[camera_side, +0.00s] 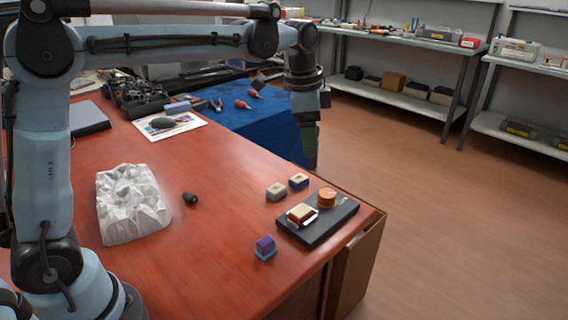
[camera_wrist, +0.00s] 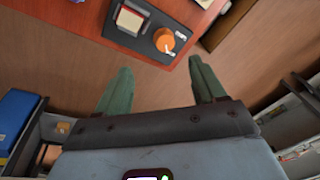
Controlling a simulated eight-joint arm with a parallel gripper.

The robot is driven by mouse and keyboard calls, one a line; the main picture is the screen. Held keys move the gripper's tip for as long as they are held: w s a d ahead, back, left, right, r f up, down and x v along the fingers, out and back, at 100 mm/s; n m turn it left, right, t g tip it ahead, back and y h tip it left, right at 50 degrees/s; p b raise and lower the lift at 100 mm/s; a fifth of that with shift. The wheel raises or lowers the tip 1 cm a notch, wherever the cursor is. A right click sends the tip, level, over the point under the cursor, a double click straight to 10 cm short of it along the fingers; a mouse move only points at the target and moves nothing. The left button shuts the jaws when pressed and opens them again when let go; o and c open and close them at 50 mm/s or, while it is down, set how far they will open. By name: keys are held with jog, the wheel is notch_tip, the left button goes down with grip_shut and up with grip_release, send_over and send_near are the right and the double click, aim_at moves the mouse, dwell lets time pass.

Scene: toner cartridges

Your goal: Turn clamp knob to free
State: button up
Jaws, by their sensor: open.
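The clamp knob is an orange round knob (camera_side: 326,197) on the right end of a dark base plate (camera_side: 316,232) near the table's right corner. The knob also shows in the wrist view (camera_wrist: 164,40), at the upper middle, with small white marks beside it on the plate (camera_wrist: 120,39). A red and cream cartridge (camera_side: 302,213) sits on the plate's other end; it shows in the wrist view too (camera_wrist: 130,20). My gripper (camera_wrist: 160,70) is open and empty. In the side view my gripper (camera_side: 310,158) hangs beyond the table's edge, above and behind the knob, apart from it.
Loose blocks lie by the plate: a tan one (camera_side: 276,192), a blue and tan one (camera_side: 298,181) and a purple one (camera_side: 265,247). A crumpled white sheet (camera_side: 130,203) and a small black piece (camera_side: 190,198) lie left. A blue-covered table (camera_side: 255,122) stands behind.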

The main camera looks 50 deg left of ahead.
aim_at(327, 193)
jog(key=w+d+f+m+g, duration=0.2)
jog(key=w+f+m, duration=0.2)
jog(key=w, duration=0.2)
jog(key=f, duration=1.2)
jog(key=shift+s+a+f, duration=0.1)
jog(key=shift+s+f, duration=0.1)
jog(key=shift+f, duration=0.05)
jog(key=c, duration=1.1)
jog(key=shift+o, duration=0.2)
